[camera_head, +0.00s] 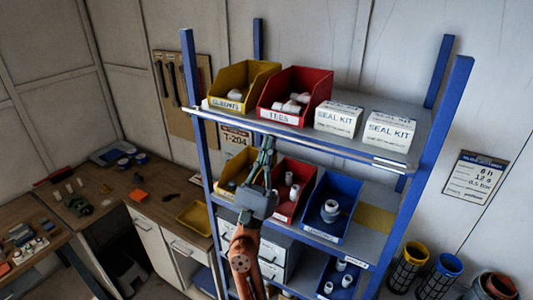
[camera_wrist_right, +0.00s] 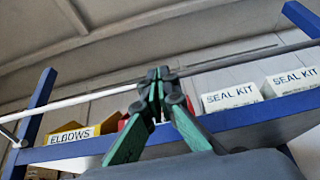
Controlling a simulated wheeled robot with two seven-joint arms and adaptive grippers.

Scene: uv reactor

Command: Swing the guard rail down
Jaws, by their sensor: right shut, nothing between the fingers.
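The guard rail (camera_head: 390,164) is a thin pale bar running along the front of the top shelf in the head view. In the right wrist view the rail (camera_wrist_right: 60,104) crosses the picture at a slant, in front of the bins and boxes, and passes behind my fingertips. My right gripper (camera_head: 268,143) points upward in front of the shelf, just below its top front edge. Its green fingers (camera_wrist_right: 160,76) are shut with nothing between them. I cannot tell whether the fingertips touch the rail. My left gripper is not in view.
The blue-posted rack's top shelf (camera_head: 345,146) holds a yellow bin (camera_head: 240,86), a red bin (camera_head: 294,94) and two seal kit boxes (camera_head: 338,118). More bins, including a blue one (camera_head: 333,207), stand below. A workbench (camera_head: 130,187) is at left.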

